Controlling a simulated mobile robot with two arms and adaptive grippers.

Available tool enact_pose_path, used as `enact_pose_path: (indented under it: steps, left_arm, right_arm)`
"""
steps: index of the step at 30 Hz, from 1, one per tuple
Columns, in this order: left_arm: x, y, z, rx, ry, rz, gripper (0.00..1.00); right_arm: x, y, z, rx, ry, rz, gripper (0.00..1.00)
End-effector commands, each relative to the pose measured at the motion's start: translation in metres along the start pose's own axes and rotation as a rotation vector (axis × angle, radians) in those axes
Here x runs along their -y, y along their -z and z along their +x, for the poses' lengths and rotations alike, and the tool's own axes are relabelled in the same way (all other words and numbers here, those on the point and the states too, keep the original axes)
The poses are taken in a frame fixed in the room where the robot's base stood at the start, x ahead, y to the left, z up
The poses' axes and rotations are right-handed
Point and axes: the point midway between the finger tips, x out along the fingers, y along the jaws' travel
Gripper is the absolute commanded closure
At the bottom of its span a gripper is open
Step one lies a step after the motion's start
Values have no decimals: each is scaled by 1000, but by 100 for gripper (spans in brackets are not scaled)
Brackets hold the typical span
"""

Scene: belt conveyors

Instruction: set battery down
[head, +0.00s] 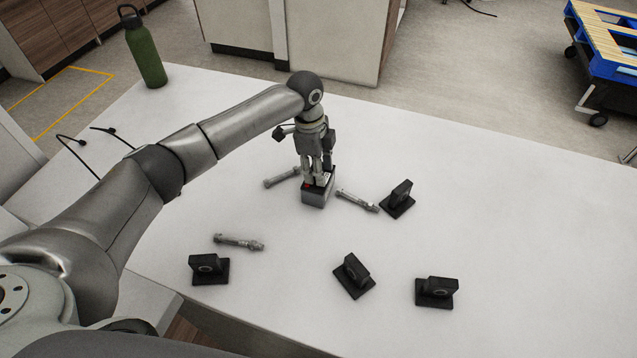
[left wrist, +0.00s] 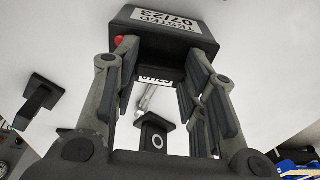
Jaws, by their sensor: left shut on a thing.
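The battery (head: 315,196) is a small dark box with a grey side and a red spot on top. It is at the middle of the white table (head: 500,200), upright under my left gripper (head: 319,181), which points down and is shut on it. In the left wrist view the battery (left wrist: 165,38) sits between the fingertips of my left gripper (left wrist: 160,75), with a label reading "TESTED 07/23" and a red terminal. I cannot tell whether its base touches the table. My right gripper is not in view.
Bolts lie close by: one left of the battery (head: 282,177), one right (head: 357,201), one nearer (head: 238,242). Several black brackets stand around, such as one at right (head: 398,199) and one in front (head: 353,276). A green bottle (head: 145,50) stands at the far left corner. The table's right side is clear.

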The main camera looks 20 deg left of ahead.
Motion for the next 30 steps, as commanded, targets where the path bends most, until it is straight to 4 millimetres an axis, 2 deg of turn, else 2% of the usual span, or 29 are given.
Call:
enact_pose_path:
  steps: [1, 5, 22, 26, 30]
  left_arm:
    - [-1, 0, 2, 1, -4, 0, 85]
    - [-1, -1, 2, 1, -5, -1, 100]
    - [0, 0, 0, 0, -2, 0, 100]
    - [0, 1, -7, 0, -1, 0, 100]
    - [2, 3, -23, -3, 4, 1, 100]
  right_arm:
    - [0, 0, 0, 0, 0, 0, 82]
    - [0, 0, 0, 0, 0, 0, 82]
    - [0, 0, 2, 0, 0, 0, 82]
    - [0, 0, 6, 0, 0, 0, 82]
    - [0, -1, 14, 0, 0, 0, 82]
